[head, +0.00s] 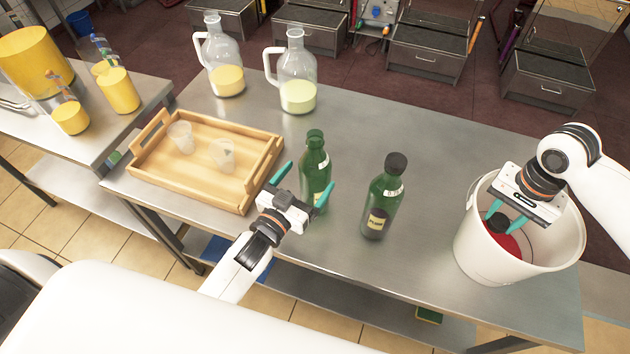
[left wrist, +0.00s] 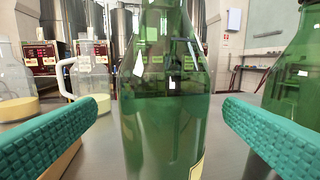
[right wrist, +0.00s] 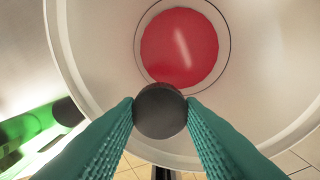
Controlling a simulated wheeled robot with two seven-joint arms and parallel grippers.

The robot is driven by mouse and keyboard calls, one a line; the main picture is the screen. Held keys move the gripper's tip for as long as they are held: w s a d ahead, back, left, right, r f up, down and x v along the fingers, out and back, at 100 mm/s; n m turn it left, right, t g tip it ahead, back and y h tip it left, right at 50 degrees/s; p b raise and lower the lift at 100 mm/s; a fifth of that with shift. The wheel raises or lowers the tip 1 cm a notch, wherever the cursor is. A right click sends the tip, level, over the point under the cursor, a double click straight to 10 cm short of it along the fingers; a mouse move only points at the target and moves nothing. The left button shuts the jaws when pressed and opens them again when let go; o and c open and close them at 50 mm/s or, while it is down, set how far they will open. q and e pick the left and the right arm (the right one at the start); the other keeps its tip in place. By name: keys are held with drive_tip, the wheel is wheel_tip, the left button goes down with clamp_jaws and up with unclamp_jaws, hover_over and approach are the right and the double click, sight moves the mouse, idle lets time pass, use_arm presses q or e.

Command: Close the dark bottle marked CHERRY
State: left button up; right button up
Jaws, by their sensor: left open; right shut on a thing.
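A green bottle (head: 315,168) stands upright near the table's middle; no dark cap shows on its top, and its label is mostly hidden, so I cannot read a name. My left gripper (head: 307,186) is open, its fingers on either side of this bottle, which also fills the middle of the left wrist view (left wrist: 165,110). A second green bottle (head: 384,195) with a dark cap stands to its right; its label seems to read PLUM. My right gripper (head: 502,214) is shut on a round black cap (right wrist: 160,111), held inside the white bucket (head: 475,240).
Red material (right wrist: 185,48) shows at the bucket's bottom. A wooden tray (head: 150,135) with two clear cups is at the left. Two glass jugs (head: 228,80) of pale yellow liquid stand at the back. The table behind the capped bottle is clear.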

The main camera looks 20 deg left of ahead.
sight(312, 146)
use_arm(q)
drive_tip(key=p+x, duration=0.1)
drive_tip(key=x, duration=0.4)
drive_tip(key=shift+s+d+f+p, duration=0.1)
drive_tip(key=shift+d+f+p, duration=0.1)
drive_tip(key=shift+p, duration=0.2)
use_arm(e)
drive_tip(key=shift+r, duration=0.9)
drive_tip(key=shift+w, duration=0.1)
use_arm(q)
drive_tip(key=shift+w, duration=0.2)
drive_tip(key=c, duration=1.3)
wheel_tip(312, 146, up, 10)
drive_tip(key=shift+r, duration=0.1)
drive_tip(key=shift+c, duration=0.2)
use_arm(e)
drive_tip(key=shift+f, duration=0.25)
